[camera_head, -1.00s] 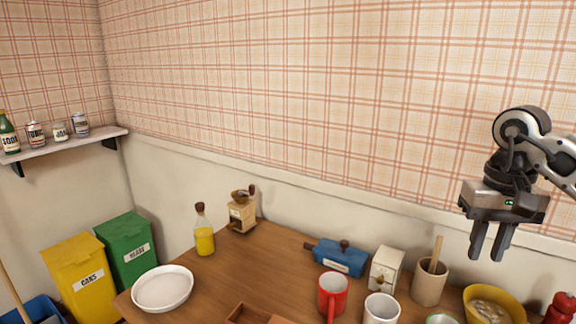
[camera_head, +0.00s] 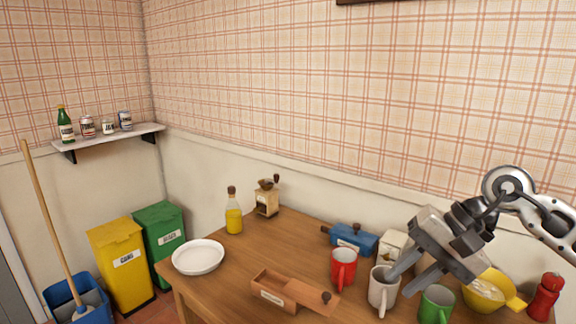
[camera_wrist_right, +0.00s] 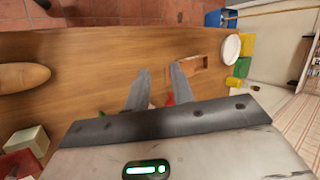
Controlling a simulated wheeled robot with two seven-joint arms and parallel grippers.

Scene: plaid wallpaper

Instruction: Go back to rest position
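My right gripper (camera_head: 400,284) comes in from the right, tilted, with its fingers pointing down and left. In the head view it overlaps the white mug (camera_head: 382,290); I cannot tell the exact height or whether they touch. In the right wrist view the two fingers (camera_wrist_right: 161,72) stand apart, with no object visibly held between them. My left gripper is in neither view.
The wooden table (camera_head: 230,268) holds a white plate (camera_head: 198,257), a drawer-like box (camera_head: 275,288), a red mug (camera_head: 344,268), a green mug (camera_head: 436,304), a yellow bowl (camera_head: 484,290) and a red shaker (camera_head: 545,296). Bins (camera_head: 122,262) stand left.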

